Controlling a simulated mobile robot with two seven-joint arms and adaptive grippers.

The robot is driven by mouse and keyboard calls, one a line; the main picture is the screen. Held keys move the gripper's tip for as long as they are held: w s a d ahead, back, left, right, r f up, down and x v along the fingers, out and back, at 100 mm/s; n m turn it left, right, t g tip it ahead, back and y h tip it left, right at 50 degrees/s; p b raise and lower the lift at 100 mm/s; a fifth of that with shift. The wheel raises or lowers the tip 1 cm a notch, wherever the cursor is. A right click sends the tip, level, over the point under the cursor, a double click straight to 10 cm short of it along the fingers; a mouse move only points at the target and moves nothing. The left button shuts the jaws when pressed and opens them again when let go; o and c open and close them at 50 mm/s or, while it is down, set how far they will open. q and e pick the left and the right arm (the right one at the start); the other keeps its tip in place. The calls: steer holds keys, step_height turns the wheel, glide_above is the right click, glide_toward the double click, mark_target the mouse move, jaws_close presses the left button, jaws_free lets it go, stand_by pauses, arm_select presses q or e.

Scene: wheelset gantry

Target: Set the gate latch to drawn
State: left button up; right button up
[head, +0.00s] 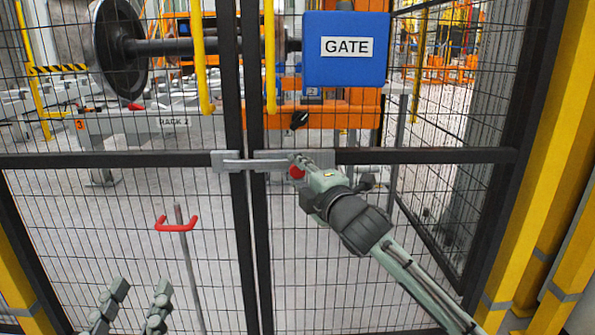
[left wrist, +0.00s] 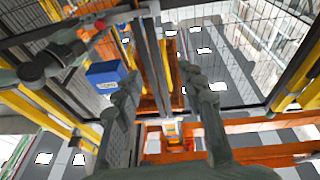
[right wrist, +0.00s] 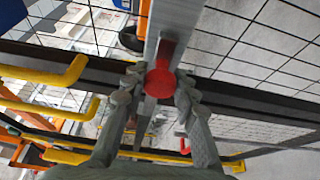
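The gate latch (head: 268,160) is a grey metal bolt on the gate's middle rail. Its bar spans the gap between the two dark centre posts and reaches the keeper plate (head: 225,161) on the left. Its red knob (head: 296,172) is partly hidden by my right gripper (head: 303,166) in the head view. In the right wrist view the red knob (right wrist: 160,80) sits between the fingers of my right gripper (right wrist: 159,88), which appear to touch it on both sides. My left gripper (head: 133,295) is open and empty, low at the left; its parted fingers show in the left wrist view (left wrist: 160,85).
A blue GATE sign (head: 346,70) hangs above the latch. A rod with a red handle (head: 177,226) stands at lower left. Yellow posts (head: 545,150) stand at the right. A wheelset (head: 122,45) and orange equipment are behind the mesh.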

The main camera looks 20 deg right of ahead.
jaws_close()
steer(key=shift+d, duration=0.1)
arm_select(q)
steer(key=a+f+g+y+p, duration=0.1)
steer(key=a+f+g+y, duration=0.1)
steer(key=f, duration=0.4)
steer(key=a+f+g+y+p, duration=0.1)
steer(key=a+f+g+y, duration=0.1)
steer(key=a+f+g, duration=0.2)
step_height(320, 180, down, 3)
steer(key=shift+w+f+g+p, duration=0.1)
steer(key=shift+w+g+p, duration=0.2)
steer(key=shift+p, duration=0.05)
arm_select(e)
steer(key=s+d, duration=0.1)
steer(key=d, duration=0.5)
steer(key=shift+s, duration=0.35)
steer(key=o, duration=0.9)
jaws_free()
steer(key=shift+d, duration=0.15)
steer(key=shift+c, duration=0.2)
arm_select(q)
steer(key=shift+d, duration=0.1)
